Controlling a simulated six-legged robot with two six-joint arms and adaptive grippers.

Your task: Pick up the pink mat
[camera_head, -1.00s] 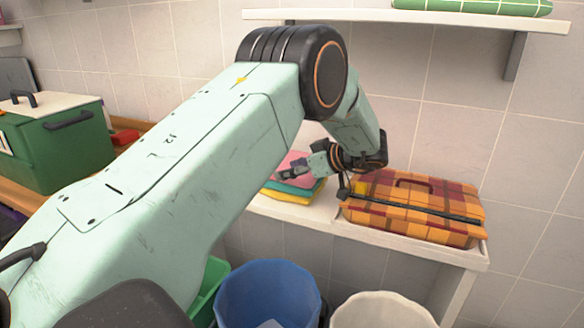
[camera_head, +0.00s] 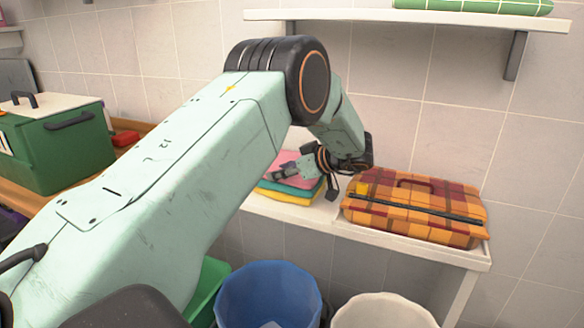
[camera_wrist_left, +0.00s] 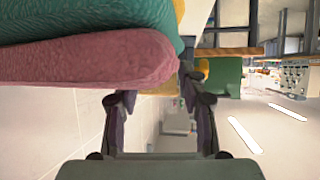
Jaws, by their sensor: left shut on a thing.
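The pink mat (camera_head: 287,156) is the top one of a folded stack, above a teal mat (camera_head: 296,187) and a yellow mat (camera_head: 300,198), on the white ledge. My left gripper (camera_head: 280,174) is at the stack, partly in front of the pink mat. In the left wrist view the pink mat (camera_wrist_left: 90,58) lies beside the teal mat (camera_wrist_left: 110,20), its rounded edge at the fingers. My left gripper (camera_wrist_left: 155,88) is shut on the pink mat; the exact contact is partly hidden. My right gripper is not in view.
An orange plaid case (camera_head: 415,205) stands on the ledge right of the stack. A blue bin (camera_head: 268,295) and a cream bin (camera_head: 383,312) stand below the ledge. A green box (camera_head: 60,140) is at left. A wall shelf (camera_head: 400,17) is above.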

